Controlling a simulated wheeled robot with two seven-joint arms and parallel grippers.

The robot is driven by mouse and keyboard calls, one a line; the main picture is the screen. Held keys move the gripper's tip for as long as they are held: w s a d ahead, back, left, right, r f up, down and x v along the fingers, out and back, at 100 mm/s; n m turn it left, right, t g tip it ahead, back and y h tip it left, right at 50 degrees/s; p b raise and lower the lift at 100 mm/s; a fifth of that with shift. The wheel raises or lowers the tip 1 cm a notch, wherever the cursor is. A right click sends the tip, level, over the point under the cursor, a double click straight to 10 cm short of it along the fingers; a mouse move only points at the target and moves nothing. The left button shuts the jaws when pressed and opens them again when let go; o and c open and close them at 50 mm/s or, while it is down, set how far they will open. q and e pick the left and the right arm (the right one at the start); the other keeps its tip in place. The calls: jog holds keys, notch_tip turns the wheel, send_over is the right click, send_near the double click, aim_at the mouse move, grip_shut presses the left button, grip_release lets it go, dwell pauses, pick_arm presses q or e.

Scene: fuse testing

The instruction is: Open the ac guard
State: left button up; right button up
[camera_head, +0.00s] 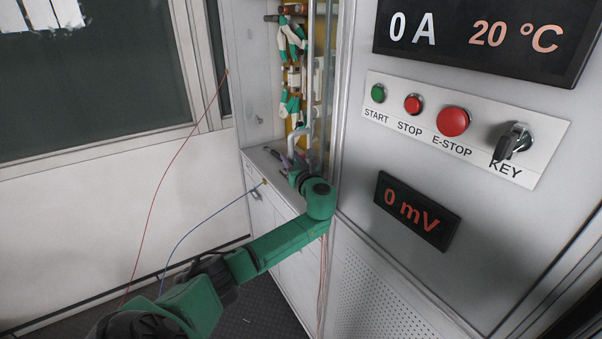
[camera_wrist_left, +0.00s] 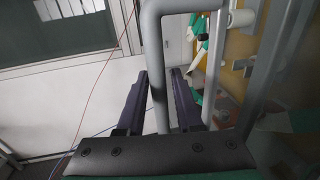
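The guard seems to be the clear panel with grey upright frame bars (camera_head: 311,75) in front of the yellow-backed compartment; it looks closed, though its edges are hard to make out. A light grey tubular handle (camera_wrist_left: 155,65) shows large in the left wrist view. My left gripper (camera_wrist_left: 160,73) is at this handle, with one dark finger on each side of the tube. Narrow gaps show between fingers and tube, so the gripper looks open around it. In the head view my left gripper (camera_head: 287,160) is small and partly hidden by my green wrist. My right gripper is not in view.
A control panel with START, STOP and E-STOP buttons (camera_head: 453,121) and a KEY switch (camera_head: 513,141) is to the right. Green and white fuse parts (camera_head: 291,60) are in the compartment. Thin red (camera_head: 163,180) and blue (camera_head: 205,218) wires hang left of the cabinet.

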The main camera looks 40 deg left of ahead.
pick_arm(q)
jog(key=b+v, duration=0.2)
jog(key=v, duration=1)
jog(key=shift+b, duration=0.3)
